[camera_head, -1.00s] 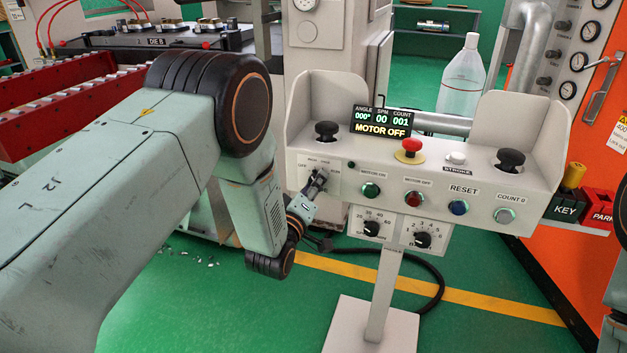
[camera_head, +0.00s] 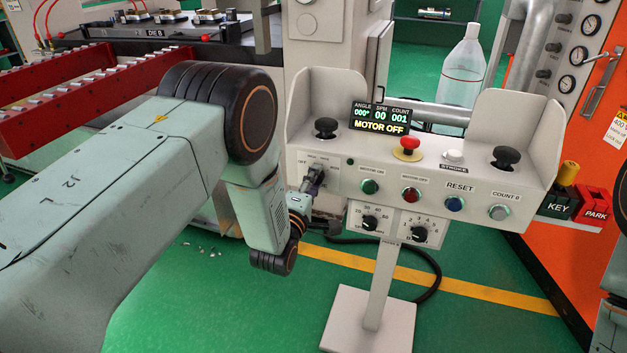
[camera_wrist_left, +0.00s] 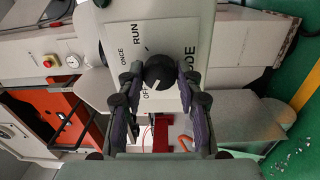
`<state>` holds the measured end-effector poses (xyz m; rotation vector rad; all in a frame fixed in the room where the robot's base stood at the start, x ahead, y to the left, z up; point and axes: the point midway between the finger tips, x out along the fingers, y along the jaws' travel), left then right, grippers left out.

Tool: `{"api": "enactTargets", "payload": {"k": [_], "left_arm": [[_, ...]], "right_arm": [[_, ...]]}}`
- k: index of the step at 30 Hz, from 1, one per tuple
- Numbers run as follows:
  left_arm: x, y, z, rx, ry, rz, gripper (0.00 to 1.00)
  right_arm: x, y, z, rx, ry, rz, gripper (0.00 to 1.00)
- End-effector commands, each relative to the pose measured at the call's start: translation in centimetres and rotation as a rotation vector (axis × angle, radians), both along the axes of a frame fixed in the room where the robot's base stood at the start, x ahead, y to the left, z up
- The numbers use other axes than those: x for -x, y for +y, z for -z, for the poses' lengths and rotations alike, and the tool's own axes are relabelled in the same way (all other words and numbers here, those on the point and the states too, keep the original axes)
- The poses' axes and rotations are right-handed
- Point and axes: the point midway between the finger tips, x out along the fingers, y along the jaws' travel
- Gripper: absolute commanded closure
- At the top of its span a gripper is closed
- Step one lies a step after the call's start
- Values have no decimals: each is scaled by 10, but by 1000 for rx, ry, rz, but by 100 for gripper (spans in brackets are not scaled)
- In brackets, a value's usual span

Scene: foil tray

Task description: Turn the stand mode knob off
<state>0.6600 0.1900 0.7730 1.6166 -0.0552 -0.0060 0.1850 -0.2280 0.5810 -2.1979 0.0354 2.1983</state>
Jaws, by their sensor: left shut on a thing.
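The mode knob (camera_wrist_left: 160,72) is a round black knob on a white label plate (camera_wrist_left: 128,42) with OFF, ONCE and RUN printed around it. A light mark on the knob's face lies on the side near OFF; its exact setting is hard to tell. My left gripper (camera_wrist_left: 160,80) is shut on the knob, one finger on each side. In the head view my left gripper (camera_head: 315,174) is at the left end of the grey control panel (camera_head: 335,150) and hides most of the knob. The display (camera_head: 380,119) reads MOTOR OFF. My right gripper is out of view.
Beside the knob sit a green button (camera_head: 370,186), a red button (camera_head: 411,194) and a red mushroom button (camera_head: 407,144). Black palm buttons (camera_head: 326,127) stand at both panel ends. Two dials (camera_head: 371,222) are below. A clear bottle (camera_head: 463,68) stands behind.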

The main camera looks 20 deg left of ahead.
Motion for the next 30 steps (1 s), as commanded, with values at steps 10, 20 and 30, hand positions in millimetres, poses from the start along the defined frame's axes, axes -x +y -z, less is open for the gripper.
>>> {"api": "enactTargets", "payload": {"k": [10, 20, 30], "left_arm": [[1, 0, 1, 12, 2, 0, 96], [0, 0, 1, 10, 1, 0, 46], [0, 0, 0, 10, 0, 0, 42]], "right_arm": [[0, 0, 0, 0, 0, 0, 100], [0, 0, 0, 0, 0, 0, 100], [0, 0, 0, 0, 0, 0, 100]]}}
